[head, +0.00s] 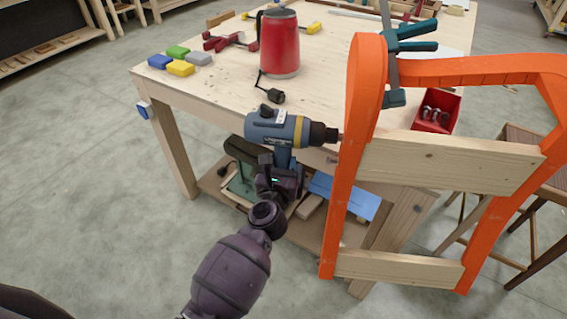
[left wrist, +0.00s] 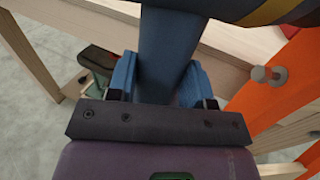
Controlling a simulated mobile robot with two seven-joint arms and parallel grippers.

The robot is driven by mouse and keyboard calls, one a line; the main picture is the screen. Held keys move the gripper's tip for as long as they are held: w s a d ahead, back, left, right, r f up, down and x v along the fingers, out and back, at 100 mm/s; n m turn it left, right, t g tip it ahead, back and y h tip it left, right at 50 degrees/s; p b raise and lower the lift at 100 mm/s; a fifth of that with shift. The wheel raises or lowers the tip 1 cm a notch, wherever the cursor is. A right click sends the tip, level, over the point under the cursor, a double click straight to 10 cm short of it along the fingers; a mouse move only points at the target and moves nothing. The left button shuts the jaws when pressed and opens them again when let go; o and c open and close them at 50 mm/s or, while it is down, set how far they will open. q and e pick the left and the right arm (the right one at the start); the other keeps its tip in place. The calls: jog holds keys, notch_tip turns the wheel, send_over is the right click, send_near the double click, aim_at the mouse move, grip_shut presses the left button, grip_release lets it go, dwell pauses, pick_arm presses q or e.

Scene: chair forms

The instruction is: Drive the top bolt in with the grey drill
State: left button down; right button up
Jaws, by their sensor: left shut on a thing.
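The grey-blue drill (head: 292,128) with a yellow band is held level, its dark chuck pointing right at the orange chair form (head: 352,140). Its tip is at or very near the form's left upright; I cannot tell if it touches a bolt. My left gripper (head: 281,174) is shut on the drill's handle below the body. In the left wrist view the handle (left wrist: 165,55) sits between the blue finger pads. A silver bolt (left wrist: 268,74) sticks out of the orange upright there; which bolt it is I cannot tell. My right gripper is not in view.
The wooden workbench (head: 225,72) stands behind the drill, with a red jug (head: 279,45), coloured blocks (head: 180,68) and a red bolt box (head: 436,112). A teal clamp (head: 412,47) grips the form's top. A stool (head: 520,150) stands at right. Floor at left is clear.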

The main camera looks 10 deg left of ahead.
pick_arm(q)
jog(key=shift+a+r, duration=0.25)
jog(key=shift+a, duration=0.6)
jog(key=shift+a+p, duration=0.4)
jog(key=shift+a, duration=0.25)
jog(key=shift+s+a+p, duration=0.1)
jog(key=shift+a+p, duration=0.2)
jog(key=shift+a, duration=0.9)
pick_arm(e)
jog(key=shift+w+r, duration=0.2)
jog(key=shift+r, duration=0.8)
